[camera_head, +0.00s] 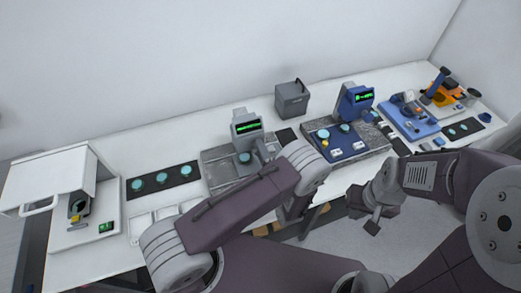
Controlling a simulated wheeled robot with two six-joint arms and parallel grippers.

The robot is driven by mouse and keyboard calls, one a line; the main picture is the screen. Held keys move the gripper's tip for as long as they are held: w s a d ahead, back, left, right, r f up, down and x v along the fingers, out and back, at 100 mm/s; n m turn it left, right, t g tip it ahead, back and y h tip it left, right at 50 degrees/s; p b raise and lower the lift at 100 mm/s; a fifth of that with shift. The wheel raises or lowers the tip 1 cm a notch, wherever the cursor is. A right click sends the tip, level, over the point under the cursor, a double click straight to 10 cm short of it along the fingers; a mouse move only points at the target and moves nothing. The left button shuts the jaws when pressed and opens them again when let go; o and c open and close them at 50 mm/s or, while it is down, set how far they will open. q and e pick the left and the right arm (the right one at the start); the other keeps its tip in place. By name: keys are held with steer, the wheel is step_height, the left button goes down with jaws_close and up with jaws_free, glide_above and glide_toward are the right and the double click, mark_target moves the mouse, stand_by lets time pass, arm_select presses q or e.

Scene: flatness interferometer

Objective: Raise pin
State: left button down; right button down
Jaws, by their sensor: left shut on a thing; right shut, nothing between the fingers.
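My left gripper (264,153) is partly hidden behind my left arm. It is at the right side of the grey instrument (246,127) with the green-lit screen, low over its stone base. It is shut on a small part there, taken to be the pin; the pin itself is too small and covered to make out. A teal disc (244,158) sits on the grey instrument, left of the gripper. My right gripper (372,227) is shut and empty, held in front of the bench at the right, apart from everything.
A blue instrument (355,101) with its own screen stands to the right, and a dark grey box (292,98) behind. A white hooded unit (62,178) stands at far left, beside a black strip of teal discs (163,178). Blue and orange equipment (410,114) fills the right end.

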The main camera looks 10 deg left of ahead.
stand_by(0.3)
arm_select(q)
steer(key=c, duration=0.9)
jaws_free()
steer(key=shift+c, duration=0.2)
steer(key=shift+s+d+f, duration=0.1)
steer(key=shift+s+d, duration=0.2)
steer(key=b+v, duration=0.3)
steer(key=v, duration=0.5)
steer(key=shift+s, duration=0.1)
